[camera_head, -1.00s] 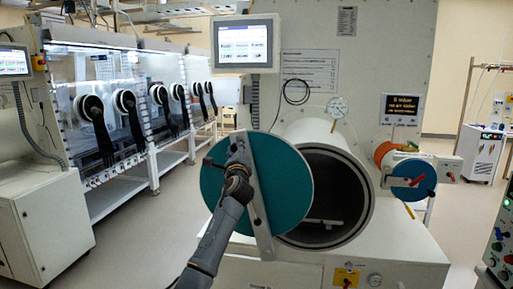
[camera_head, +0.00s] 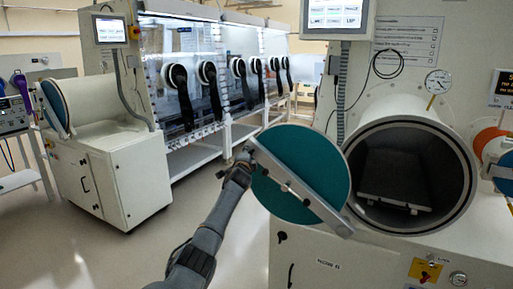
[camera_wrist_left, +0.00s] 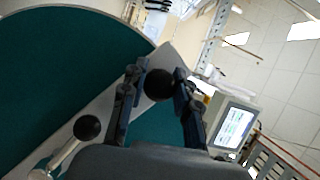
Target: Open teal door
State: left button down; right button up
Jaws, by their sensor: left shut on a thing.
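The round teal door (camera_head: 322,163) with a silver diagonal bar (camera_head: 305,190) stands to the left of the wide round chamber mouth (camera_head: 402,215) in the head view. The mouth is mostly uncovered, and a flat tray shows inside it. My left gripper (camera_head: 243,160) is at the door's upper left edge, at the bar's upper end. In the left wrist view the fingers of my left gripper (camera_wrist_left: 157,85) are shut around a black ball knob (camera_wrist_left: 159,83), with the teal face (camera_wrist_left: 55,75) beside them. My right gripper is not in view.
A second, smaller port with an orange ring (camera_head: 490,140) is at the right edge. A glovebox row (camera_head: 210,75) runs along the back left, and a white cabinet (camera_head: 115,180) stands at left. Open floor (camera_head: 130,255) lies left of the door.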

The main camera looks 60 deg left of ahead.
pick_arm(q)
jog(key=shift+s+a+f+n, duration=0.2)
jog(key=shift+a+f, duration=0.1)
jog(key=shift+f, duration=0.2)
jog(key=shift+s+a+f+n, duration=0.15)
jog(key=shift+a+f, duration=0.1)
jog(key=shift+f, duration=0.25)
jog(key=c, duration=1)
grip_release()
jog(key=shift+s+d, duration=0.15)
jog(key=shift+d, duration=0.3)
jog(key=v, duration=1.1)
jog(key=shift+s+r, duration=0.15)
